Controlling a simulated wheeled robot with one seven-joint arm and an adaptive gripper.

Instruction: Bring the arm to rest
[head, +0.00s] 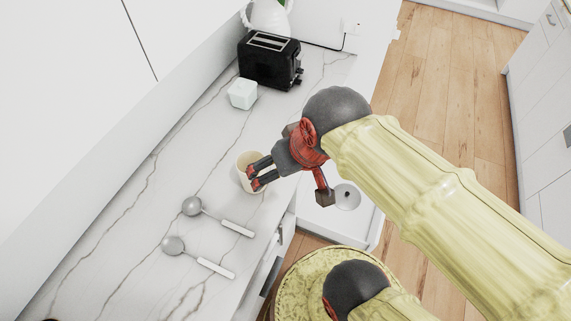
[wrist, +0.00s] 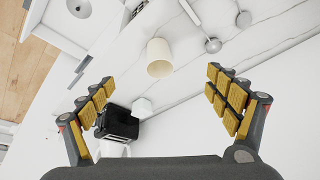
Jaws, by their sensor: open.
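My gripper (head: 257,174) is at the end of my raised arm, above the marble counter near its front edge. It also shows in the wrist view (wrist: 165,95), with its two fingers spread wide and nothing between the pads. A cream cup (head: 247,183) stands on the counter, partly hidden behind the fingers in the head view. In the wrist view the cup (wrist: 159,58) shows whole, beyond the fingertips and apart from them.
Two ladles (head: 236,228) (head: 215,267) lie on the marble counter (head: 130,215). A white box (head: 242,94), a black toaster (head: 270,60) and a white jug (head: 268,15) stand farther back. An open drawer (head: 350,222) holding a round object juts out below my arm. Wooden floor (head: 440,80) is clear at right.

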